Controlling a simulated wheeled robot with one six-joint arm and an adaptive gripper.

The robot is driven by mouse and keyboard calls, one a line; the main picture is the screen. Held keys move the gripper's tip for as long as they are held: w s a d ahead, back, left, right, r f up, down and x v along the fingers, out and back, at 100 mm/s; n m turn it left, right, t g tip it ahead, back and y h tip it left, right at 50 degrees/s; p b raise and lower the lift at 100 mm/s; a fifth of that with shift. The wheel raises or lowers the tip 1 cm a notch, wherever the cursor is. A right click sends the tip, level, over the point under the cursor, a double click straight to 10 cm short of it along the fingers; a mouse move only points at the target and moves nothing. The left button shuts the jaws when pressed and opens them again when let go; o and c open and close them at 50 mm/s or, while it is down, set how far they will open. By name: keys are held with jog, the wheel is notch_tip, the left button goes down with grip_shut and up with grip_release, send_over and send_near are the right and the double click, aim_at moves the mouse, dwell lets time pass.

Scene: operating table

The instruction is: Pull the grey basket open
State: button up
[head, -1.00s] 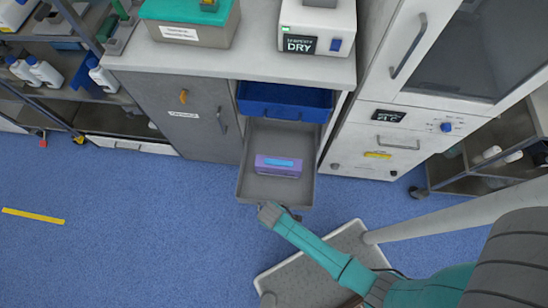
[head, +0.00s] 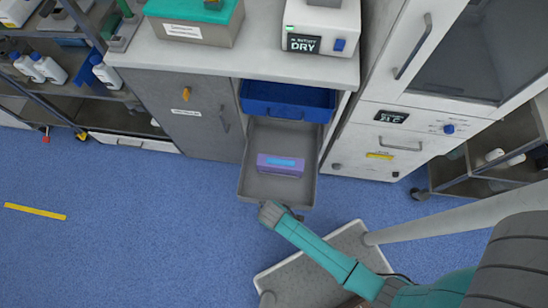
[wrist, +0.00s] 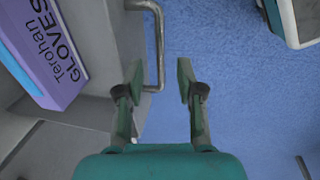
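The grey basket (head: 297,188) is pulled well out of the cabinet, below a blue basket. A purple glove box (head: 281,165) lies inside it. In the wrist view, the grey basket (wrist: 97,100) is at the left with the glove box (wrist: 50,60) in it. Its metal handle (wrist: 158,45) runs along the front. My gripper (wrist: 158,75) is open, with its fingers apart on either side of the handle's line. I cannot tell whether a finger touches it. In the head view my wrist hides the fingertips at the basket's front edge.
The blue basket (head: 288,102) sits above in the same cabinet. A shelf with white bottles (head: 105,75) is at the left. The blue floor (head: 130,235) is open at the left.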

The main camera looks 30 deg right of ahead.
notch_tip(320, 180, up, 8)
jog(key=s+a, duration=0.1)
jog(key=shift+s+r, duration=0.15)
dwell(0.5)
jog(key=s+d+r+m+t+y, duration=0.2)
jog(key=s+d+r+m+t, duration=0.2)
jog(key=s+d+r+t, duration=0.25)
jog(key=s+d+r+m+t, duration=0.1)
jog(key=s+r+m+t, duration=0.2)
jog(key=r, duration=1.1)
jog(key=s+d+r+m+t, duration=0.1)
jog(key=s+r+m+t, duration=0.2)
jog(key=r, duration=1.1)
jog(key=shift+s+d+m+h, duration=0.3)
jog(key=shift+s+m+h, duration=0.1)
jog(key=shift+s, duration=0.7)
